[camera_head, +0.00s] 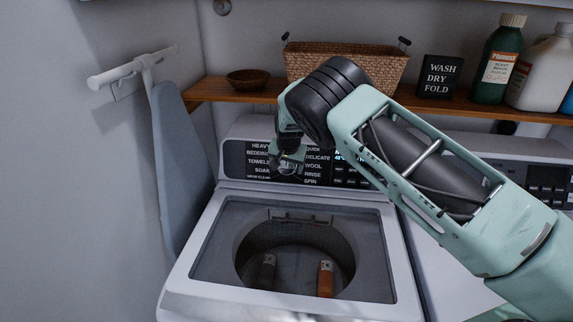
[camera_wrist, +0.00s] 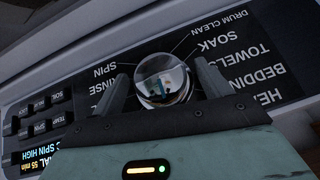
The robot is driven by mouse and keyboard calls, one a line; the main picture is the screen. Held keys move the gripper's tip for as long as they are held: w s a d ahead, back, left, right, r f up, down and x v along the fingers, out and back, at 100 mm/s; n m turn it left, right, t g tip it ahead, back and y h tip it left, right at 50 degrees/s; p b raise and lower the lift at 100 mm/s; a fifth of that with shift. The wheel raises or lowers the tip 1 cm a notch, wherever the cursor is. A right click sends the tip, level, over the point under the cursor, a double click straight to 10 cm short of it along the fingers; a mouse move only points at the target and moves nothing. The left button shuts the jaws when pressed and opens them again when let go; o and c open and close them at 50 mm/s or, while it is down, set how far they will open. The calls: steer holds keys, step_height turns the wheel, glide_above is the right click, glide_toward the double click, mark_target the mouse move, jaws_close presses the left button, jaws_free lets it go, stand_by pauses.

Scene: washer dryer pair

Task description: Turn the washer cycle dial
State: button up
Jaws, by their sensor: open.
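The washer cycle dial (camera_wrist: 162,80) is a round, shiny chrome knob on the washer's black control panel (camera_wrist: 262,75), ringed by cycle names such as soak, towels and spin. In the wrist view my gripper (camera_wrist: 162,84) is open, with one finger on each side of the dial. I cannot tell whether either finger touches it. In the head view my gripper (camera_head: 288,165) is at the panel and covers part of the dial. The white washer (camera_head: 180,290) stands below, with a glassy top over its drum.
A wooden shelf (camera_head: 228,95) above the panel holds a wicker basket (camera_head: 345,62), a small bowl (camera_head: 247,79), a sign (camera_head: 438,77) and bottles (camera_head: 497,60). An ironing board (camera_head: 180,165) stands at the left wall. The dryer (camera_head: 520,150) is at the right.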

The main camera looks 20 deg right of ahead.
steer(key=c, duration=1)
steer(key=shift+f, duration=0.1)
steer(key=h+b, duration=0.1)
steer(key=n+g+h+b, duration=0.1)
steer(key=b, duration=0.1)
steer(key=shift+w+a+f+n, duration=0.1)
steer(key=shift+a+f+n, duration=0.1)
steer(key=shift+n, duration=0.1)
steer(key=shift+r+n+g+h+b, duration=0.15)
steer(key=shift+n+g+h+b, duration=0.25)
steer(key=shift+h+b, duration=0.9)
steer(key=shift+r, duration=0.1)
steer(key=o, duration=1)
